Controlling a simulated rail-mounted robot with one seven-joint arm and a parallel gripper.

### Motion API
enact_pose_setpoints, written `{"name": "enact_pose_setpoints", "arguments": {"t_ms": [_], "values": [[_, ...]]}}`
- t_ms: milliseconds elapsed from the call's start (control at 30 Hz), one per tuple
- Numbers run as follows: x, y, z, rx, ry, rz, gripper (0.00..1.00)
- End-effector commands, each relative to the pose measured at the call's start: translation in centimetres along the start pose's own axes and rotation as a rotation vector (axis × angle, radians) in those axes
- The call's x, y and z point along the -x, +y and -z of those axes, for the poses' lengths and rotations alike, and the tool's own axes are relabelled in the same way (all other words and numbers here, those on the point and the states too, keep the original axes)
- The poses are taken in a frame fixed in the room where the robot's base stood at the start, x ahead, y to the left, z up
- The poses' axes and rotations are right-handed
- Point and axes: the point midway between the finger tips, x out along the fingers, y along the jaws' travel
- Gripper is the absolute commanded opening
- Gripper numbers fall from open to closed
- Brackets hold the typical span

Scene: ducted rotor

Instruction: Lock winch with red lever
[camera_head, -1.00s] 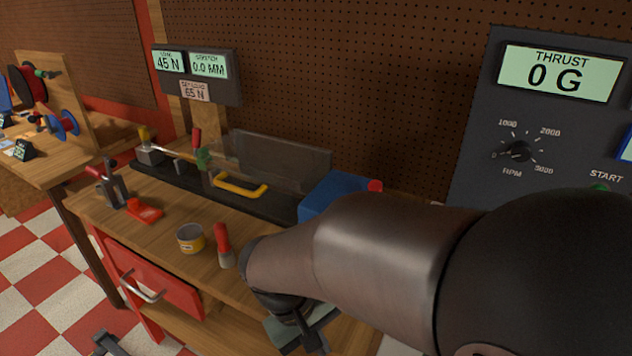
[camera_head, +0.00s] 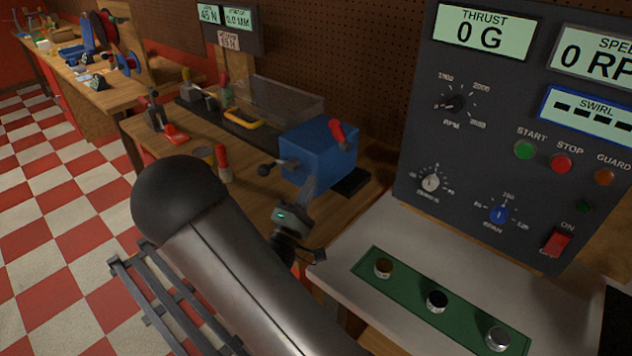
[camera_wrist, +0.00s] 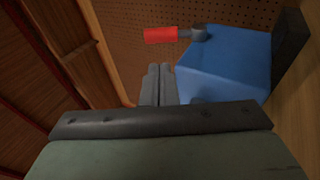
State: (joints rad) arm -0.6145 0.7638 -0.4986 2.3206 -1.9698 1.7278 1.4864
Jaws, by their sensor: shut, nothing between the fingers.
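The winch is a blue box (camera_head: 318,155) at the right end of the long bench fixture, also in the wrist view (camera_wrist: 228,66). Its red lever (camera_head: 338,133) stands tilted at the top of the box. In the wrist view the red lever (camera_wrist: 160,35) points left from a grey pivot. A crank with a black knob (camera_head: 265,170) sticks out from the left of the box. My gripper (camera_head: 311,182) is in front of the box, its fingers together and empty. In the wrist view the fingertips (camera_wrist: 159,70) appear left of the box, below the lever; contact cannot be told.
A control panel (camera_head: 470,125) stands right, above a grey surface with a green tray (camera_head: 405,290) of knobs. A clear guard (camera_head: 285,100) stands behind.

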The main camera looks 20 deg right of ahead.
Motion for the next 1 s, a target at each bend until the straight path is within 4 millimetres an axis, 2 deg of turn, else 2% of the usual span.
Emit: {"name": "enact_pose_setpoints", "arguments": {"t_ms": [33,200,400,500,700,1000], "values": [[-1.3,0.3,-0.1,0.000,-0.003,0.000,0.00],[-5.1,0.3,-0.2,0.002,-0.005,0.000,0.00],[-8.9,0.2,-0.1,0.003,-0.003,0.001,0.00],[-10.1,0.1,-0.1,0.003,-0.003,0.003,0.00],[-11.3,0.0,-0.1,0.003,-0.002,0.003,0.00],[-11.3,-0.1,-0.1,0.002,-0.002,0.003,0.00]]}}
